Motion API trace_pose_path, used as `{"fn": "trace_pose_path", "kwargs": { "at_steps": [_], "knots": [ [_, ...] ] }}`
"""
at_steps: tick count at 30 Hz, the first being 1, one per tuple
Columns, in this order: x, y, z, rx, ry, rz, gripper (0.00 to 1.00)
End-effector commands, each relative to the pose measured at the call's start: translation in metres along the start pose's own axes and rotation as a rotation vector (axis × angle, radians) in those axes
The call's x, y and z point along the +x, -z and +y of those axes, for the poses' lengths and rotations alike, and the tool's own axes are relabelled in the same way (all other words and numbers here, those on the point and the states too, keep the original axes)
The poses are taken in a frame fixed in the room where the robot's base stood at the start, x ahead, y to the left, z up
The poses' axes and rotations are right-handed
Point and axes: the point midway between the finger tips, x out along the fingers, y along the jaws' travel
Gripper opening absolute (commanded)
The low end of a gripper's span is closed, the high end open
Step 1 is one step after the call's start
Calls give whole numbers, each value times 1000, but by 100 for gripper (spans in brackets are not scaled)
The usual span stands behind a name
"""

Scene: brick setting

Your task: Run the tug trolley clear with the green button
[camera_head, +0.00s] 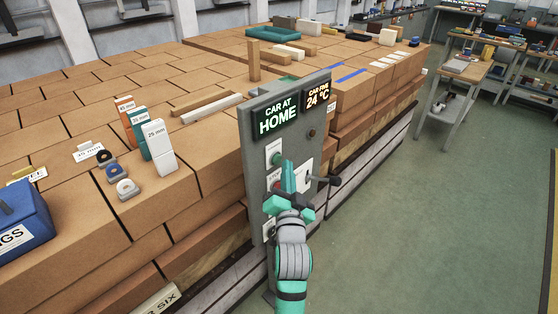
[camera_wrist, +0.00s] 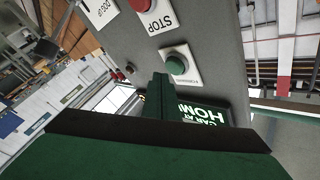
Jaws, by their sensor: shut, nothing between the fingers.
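A grey control panel (camera_head: 262,120) stands at the edge of the brick stack. The green button (camera_head: 277,159) sits on a pale plate below the display; it also shows in the wrist view (camera_wrist: 176,64), with small lettering I cannot read. The red STOP button (camera_wrist: 140,4) is beside it in the wrist view. The display (camera_head: 276,118) reads CAR AT HOME. My gripper (camera_head: 288,164) is shut and empty in front of the panel. In the wrist view its fingertips (camera_wrist: 160,77) are close to the green button; I cannot tell whether they touch it. My gripper partly hides the lower panel.
A black lever (camera_head: 328,180) sticks out right of my gripper. A second display (camera_head: 317,96) shows 24 °C. Bricks, upright labelled blocks (camera_head: 159,147) and a blue box (camera_head: 22,222) lie to the left. Open green floor (camera_head: 430,220) lies right of the panel.

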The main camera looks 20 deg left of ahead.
Motion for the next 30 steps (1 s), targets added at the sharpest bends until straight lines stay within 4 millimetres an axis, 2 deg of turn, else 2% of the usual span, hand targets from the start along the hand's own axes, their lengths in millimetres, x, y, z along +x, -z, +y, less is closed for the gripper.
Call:
{"fn": "trace_pose_path", "kwargs": {
  "at_steps": [30],
  "knots": [
    [7,-5,-7,0,0,0,0]
  ]
}}
